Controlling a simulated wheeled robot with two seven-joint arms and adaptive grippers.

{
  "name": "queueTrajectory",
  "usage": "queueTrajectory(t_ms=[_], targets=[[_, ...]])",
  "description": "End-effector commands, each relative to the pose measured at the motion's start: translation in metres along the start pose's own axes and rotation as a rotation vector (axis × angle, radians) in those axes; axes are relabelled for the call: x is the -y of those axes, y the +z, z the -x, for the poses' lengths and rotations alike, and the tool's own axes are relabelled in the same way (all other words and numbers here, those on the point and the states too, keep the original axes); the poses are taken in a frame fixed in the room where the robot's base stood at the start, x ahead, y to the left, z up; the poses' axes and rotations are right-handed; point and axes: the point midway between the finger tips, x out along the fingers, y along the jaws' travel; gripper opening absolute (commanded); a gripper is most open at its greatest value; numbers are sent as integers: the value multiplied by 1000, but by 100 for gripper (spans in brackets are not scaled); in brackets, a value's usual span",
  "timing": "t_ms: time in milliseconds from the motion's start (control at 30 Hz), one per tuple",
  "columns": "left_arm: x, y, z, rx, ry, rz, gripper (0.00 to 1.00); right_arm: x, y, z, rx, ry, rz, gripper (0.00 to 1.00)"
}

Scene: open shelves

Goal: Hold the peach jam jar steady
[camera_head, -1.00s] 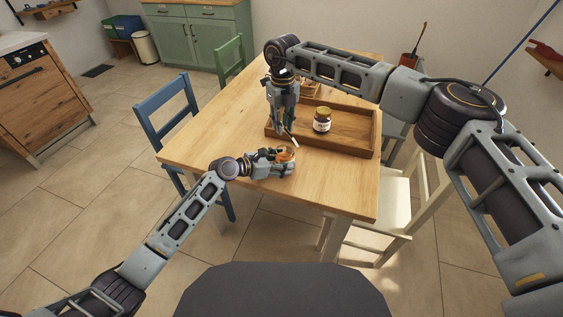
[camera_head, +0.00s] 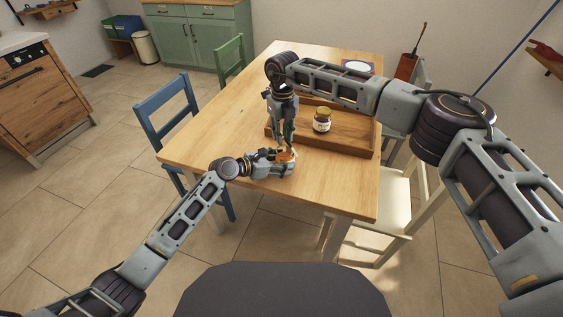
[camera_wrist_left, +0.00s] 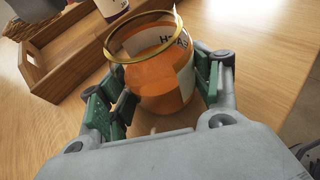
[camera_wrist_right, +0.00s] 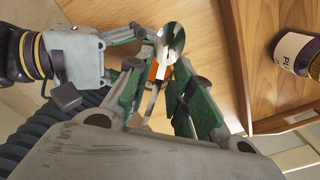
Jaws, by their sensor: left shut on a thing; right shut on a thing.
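The peach jam jar (camera_wrist_left: 160,75) has orange contents, a gold rim and an open top. It fills the middle of the left wrist view and leans in the picture; its label is partly cut off. My left gripper (camera_head: 286,163) is shut around its sides, green pads against the glass. The jar (camera_head: 285,154) is small in the head view, near the table's front edge. My right gripper (camera_head: 286,143) points down just above it, shut on a shiny metal spoon (camera_wrist_right: 173,40). In the right wrist view the jar shows orange behind the spoon; I cannot tell whether they touch.
A wooden tray (camera_head: 358,141) lies just right of the jar. A dark jar (camera_head: 322,121) with a gold lid stands in it; its label also shows in the right wrist view (camera_wrist_right: 296,53). A plate (camera_head: 357,66) lies at the table's far side. Table left of my grippers is clear.

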Motion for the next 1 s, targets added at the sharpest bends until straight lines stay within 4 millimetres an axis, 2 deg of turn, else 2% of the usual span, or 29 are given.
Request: queueTrajectory(t_ms=[1000], targets=[[3,2,0,3,-6,-3,26,1,-1,-50,-3,-3,0,7]])
